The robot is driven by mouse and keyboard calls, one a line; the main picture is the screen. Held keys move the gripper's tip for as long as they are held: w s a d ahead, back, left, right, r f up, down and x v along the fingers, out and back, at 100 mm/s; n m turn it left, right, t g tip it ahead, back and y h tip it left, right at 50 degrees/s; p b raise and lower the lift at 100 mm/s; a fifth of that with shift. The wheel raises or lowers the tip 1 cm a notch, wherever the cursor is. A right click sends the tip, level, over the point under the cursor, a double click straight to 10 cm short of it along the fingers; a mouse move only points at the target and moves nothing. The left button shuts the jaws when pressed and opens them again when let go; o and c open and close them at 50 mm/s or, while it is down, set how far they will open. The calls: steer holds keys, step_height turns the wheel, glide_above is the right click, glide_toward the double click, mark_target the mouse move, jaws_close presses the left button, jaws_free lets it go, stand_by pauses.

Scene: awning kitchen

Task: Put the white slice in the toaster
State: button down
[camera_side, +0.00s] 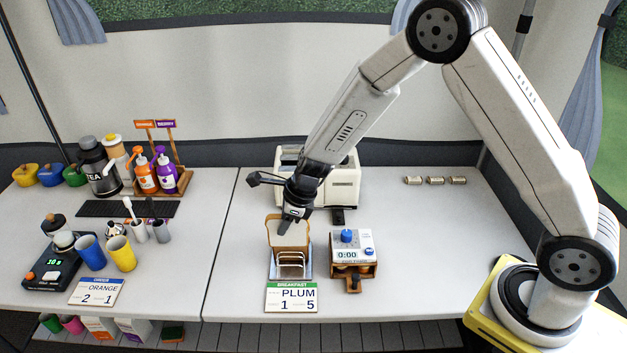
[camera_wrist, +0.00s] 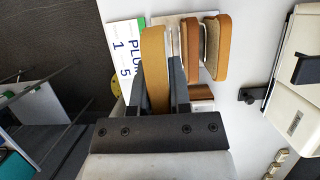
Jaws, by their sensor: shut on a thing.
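My gripper (camera_side: 289,224) is shut on the white slice (camera_side: 288,238), a pale slice with a tan crust. In the wrist view its crust edge (camera_wrist: 155,70) stands upright between the fingers. The slice is at the wire rack (camera_side: 291,268); I cannot tell whether it is clear of the rack. Two more crusted slices (camera_wrist: 191,52) (camera_wrist: 222,50) stand beside it in the wrist view, apart from the fingers. The cream toaster (camera_side: 343,188) stands behind my gripper, partly hidden by my arm. It also shows at the right of the wrist view (camera_wrist: 297,100).
A timer (camera_side: 349,244) reading 0:00 stands right of the rack. A breakfast card (camera_side: 291,298) reading PLUM is in front. Small rolls (camera_side: 435,180) lie at the back right. Cups, bottles and a scale (camera_side: 50,275) fill the left table. The table right of the timer is clear.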

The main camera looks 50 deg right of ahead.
steer(key=shift+w, duration=0.1)
steer(key=w+d+r, duration=0.4)
steer(key=w+d, duration=0.3)
steer(key=w, duration=0.5)
steer(key=w+d+r, duration=0.2)
steer(key=w+d, duration=0.1)
steer(key=d, duration=0.4)
steer(key=w+d+r, duration=0.2)
steer(key=w+d, duration=0.1)
steer(key=d, duration=0.4)
steer(key=shift+d+r, duration=0.2)
steer(key=shift+d, duration=0.2)
steer(key=shift+f, duration=0.2)
steer(key=shift+f, duration=4.05)
steer(key=shift+f, duration=0.1)
